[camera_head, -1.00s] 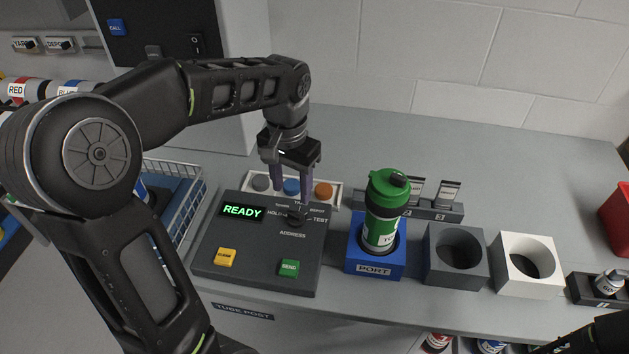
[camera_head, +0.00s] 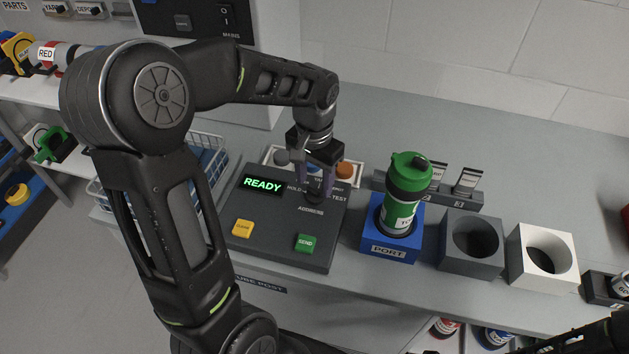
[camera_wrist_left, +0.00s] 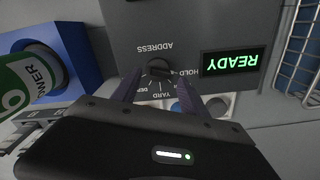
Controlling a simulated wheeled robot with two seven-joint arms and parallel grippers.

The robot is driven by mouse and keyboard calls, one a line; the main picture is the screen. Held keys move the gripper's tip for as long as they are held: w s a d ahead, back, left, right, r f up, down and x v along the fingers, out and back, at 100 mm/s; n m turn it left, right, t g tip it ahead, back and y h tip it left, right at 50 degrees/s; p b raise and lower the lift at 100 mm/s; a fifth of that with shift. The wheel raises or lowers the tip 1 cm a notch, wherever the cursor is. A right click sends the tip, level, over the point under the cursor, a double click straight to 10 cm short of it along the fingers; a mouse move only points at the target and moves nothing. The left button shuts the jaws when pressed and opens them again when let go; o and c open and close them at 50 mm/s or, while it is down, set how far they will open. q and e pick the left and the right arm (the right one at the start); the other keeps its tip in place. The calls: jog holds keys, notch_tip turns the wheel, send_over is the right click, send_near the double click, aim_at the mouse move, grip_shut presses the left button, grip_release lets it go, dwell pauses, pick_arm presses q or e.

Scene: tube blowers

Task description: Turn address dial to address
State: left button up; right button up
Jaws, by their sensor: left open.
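The dark address dial (camera_wrist_left: 159,68) sits on the grey control panel (camera_wrist_left: 125,22), with position labels around it, YARD and HOLD among them. In the head view the dial is largely hidden by my left gripper (camera_head: 317,190). That gripper points down over the dial and is open. In the left wrist view its two purple fingers (camera_wrist_left: 158,84) stand apart, one towards each side of the dial. I cannot tell whether they touch it or where the dial points. The panel's display (camera_head: 263,186) reads READY in green.
A yellow button (camera_head: 243,229) and a green SEND button (camera_head: 307,243) are on the panel. A green-capped carrier (camera_head: 402,195) stands in the blue PORT block (camera_head: 388,250) close to its right. Grey (camera_head: 471,259) and white (camera_head: 541,272) holders stand farther right. A wire basket (camera_head: 205,145) is left.

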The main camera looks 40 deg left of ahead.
pick_arm(q)
jog(key=shift+f, duration=0.75)
grip_shut()
